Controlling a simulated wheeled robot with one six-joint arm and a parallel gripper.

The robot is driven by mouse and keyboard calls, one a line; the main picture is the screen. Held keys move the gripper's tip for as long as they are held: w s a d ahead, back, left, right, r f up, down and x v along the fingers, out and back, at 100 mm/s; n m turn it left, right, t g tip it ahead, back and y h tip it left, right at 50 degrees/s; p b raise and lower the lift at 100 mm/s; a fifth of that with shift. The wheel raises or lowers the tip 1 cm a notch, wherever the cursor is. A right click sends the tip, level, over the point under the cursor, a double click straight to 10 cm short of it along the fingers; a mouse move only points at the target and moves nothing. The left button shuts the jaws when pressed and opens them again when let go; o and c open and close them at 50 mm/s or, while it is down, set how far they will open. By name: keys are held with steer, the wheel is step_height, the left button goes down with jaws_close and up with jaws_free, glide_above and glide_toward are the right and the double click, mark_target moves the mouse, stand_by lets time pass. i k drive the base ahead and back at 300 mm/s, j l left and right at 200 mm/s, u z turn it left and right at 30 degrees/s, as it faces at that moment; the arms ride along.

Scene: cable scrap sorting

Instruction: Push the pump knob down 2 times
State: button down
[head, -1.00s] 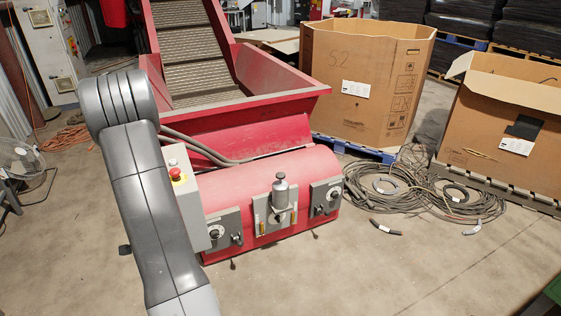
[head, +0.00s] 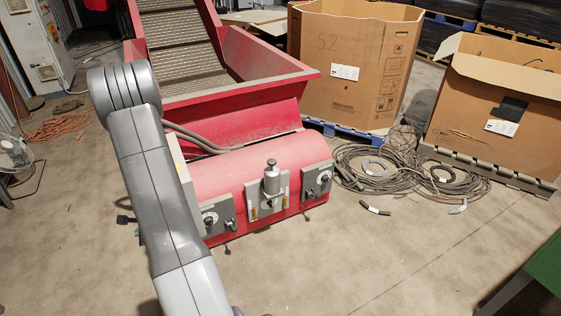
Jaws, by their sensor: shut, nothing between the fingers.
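The pump knob (head: 271,162) is a small dark cap on top of an upright grey metal cylinder (head: 271,181). The cylinder stands on the middle grey panel (head: 252,203) at the front of the red machine (head: 240,172). Nothing touches the knob in the head view. My arm stands to the left of the pump and runs down to the bottom edge. My gripper is not visible in this view.
Grey panels with round dials sit left (head: 210,220) and right (head: 317,180) of the pump. Coiled cables (head: 400,178) lie on the floor to the right, before large cardboard boxes (head: 350,65). A green table (head: 545,265) is at lower right. The floor before the machine is clear.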

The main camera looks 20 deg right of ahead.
mark_target(271, 162)
steer(key=i+l+z, duration=0.1)
steer(key=z, duration=0.25)
steer(key=i+l+z, duration=0.1)
steer(key=z, duration=0.3)
steer(key=i+l+z, duration=0.1)
steer(key=z, duration=0.25)
steer(key=i+l, duration=0.1)
steer(key=i, duration=0.4)
steer(key=i+l, duration=0.1)
steer(key=i, duration=0.4)
steer(key=u, duration=0.05)
